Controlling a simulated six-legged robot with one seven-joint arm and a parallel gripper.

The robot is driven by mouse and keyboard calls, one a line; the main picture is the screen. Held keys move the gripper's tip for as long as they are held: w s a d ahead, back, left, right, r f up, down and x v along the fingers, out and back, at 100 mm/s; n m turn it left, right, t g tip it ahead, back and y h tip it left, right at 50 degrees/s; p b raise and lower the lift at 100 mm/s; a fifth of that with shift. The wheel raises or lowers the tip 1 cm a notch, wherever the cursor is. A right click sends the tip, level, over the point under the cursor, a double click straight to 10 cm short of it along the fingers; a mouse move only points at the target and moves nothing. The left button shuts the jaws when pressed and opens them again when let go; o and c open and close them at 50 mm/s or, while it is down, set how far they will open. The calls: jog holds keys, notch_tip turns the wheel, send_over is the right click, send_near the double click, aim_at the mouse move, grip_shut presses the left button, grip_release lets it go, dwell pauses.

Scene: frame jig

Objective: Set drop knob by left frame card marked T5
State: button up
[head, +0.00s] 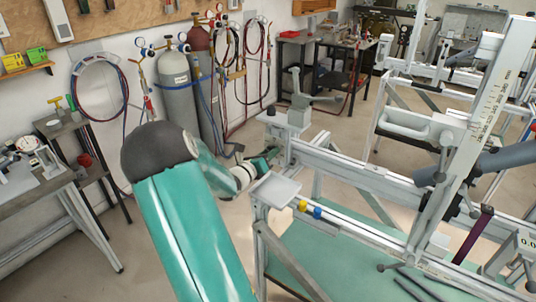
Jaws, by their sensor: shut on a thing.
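The frame jig (345,172) is a long pale metal rail on a stand. An upright block with a grey lever (298,112) stands at its left end. My gripper (272,154) is at this left end, beside the block and just above a small flat plate (275,190). It is shut on a small part there. The fingertips are small and dark, so I cannot tell whether this part is the drop knob. No card reading T5 is legible.
A yellow knob (303,206) and a blue knob (317,213) sit on the jig's front near the plate. A tilted post with a scale (487,100) rises at the right. Gas cylinders (177,98) stand by the wall. A workbench (45,205) is at the left, with open floor between.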

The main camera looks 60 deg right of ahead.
dwell(0.4)
jog(key=o, duration=0.9)
jog(key=shift+o, duration=0.2)
jog(key=w+a, duration=0.2)
jog(key=a, duration=1.1)
jog(key=shift+a, duration=0.3)
jog(key=shift+w, duration=0.1)
jog(key=s+a+r+m+t+y, duration=0.1)
jog(key=a+m+y, duration=0.5)
jog(key=a, duration=0.8)
jog(key=s+a+r+m+t+y, duration=0.1)
jog(key=a+r+m+t+y, duration=0.3)
jog(key=a, duration=1.1)
jog(key=s+a+r+m+t+y, duration=0.1)
jog(key=a+r+m+t+y, duration=0.2)
jog(key=a+m, duration=0.9)
jog(key=a+r+y, duration=0.2)
jog(key=a+y, duration=0.1)
jog(key=y, duration=0.1)
jog(key=shift+r+y, duration=0.4)
